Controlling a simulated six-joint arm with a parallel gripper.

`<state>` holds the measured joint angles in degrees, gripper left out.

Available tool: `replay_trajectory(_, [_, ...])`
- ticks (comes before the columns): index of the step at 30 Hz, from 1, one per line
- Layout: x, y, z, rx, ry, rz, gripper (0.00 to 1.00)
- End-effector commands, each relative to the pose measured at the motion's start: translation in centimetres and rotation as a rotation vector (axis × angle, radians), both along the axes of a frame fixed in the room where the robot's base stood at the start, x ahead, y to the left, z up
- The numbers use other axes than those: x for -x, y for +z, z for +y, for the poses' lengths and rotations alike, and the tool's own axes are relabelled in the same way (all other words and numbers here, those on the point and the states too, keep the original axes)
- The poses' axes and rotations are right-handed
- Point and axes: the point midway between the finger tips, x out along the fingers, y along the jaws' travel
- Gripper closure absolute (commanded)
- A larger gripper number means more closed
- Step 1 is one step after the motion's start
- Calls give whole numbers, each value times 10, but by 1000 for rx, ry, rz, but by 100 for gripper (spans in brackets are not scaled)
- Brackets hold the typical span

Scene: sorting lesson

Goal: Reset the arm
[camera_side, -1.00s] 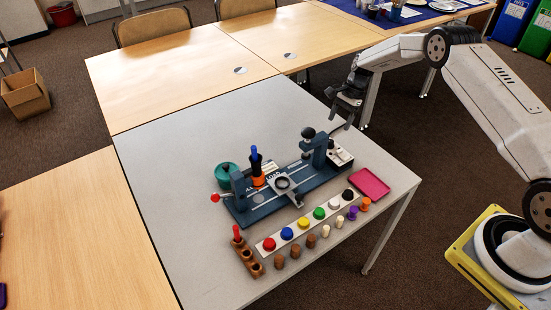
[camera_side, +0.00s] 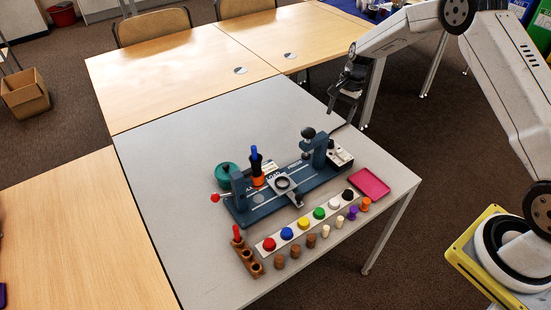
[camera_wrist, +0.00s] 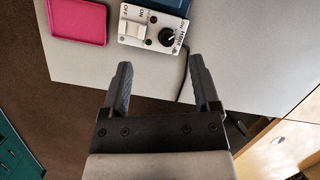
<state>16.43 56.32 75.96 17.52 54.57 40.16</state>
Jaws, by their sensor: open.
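My gripper (camera_side: 345,99) is raised above the back right edge of the grey table (camera_side: 200,130) in the side view. In the wrist view my gripper (camera_wrist: 160,85) shows two dark fingers spread apart with nothing between them. Below it are the table's edge and the floor. The control box (camera_wrist: 153,28) with a switch and a black knob lies ahead of the fingertips. The pink tray (camera_wrist: 78,20) lies to its left. Both the control box (camera_side: 339,154) and the pink tray (camera_side: 370,182) also show in the side view.
A blue machine (camera_side: 320,175) stands mid-table, with a teal container (camera_side: 227,175) behind it. A white strip (camera_side: 312,224) with coloured caps, several small pegs and a brown wooden holder (camera_side: 246,258) lie in front. The table's back left is clear.

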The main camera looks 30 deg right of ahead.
Motion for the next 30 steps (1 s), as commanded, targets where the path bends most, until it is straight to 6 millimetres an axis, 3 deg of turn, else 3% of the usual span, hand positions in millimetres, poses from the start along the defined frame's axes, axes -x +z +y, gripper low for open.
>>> replay_trajectory(6, [27, 33, 25, 69, 183, -68, 21])
replay_trajectory(15, [75, 67, 54, 159, 442, -156, 21])
replay_trajectory(30, [181, 100, 95, 292, 894, -300, 21])
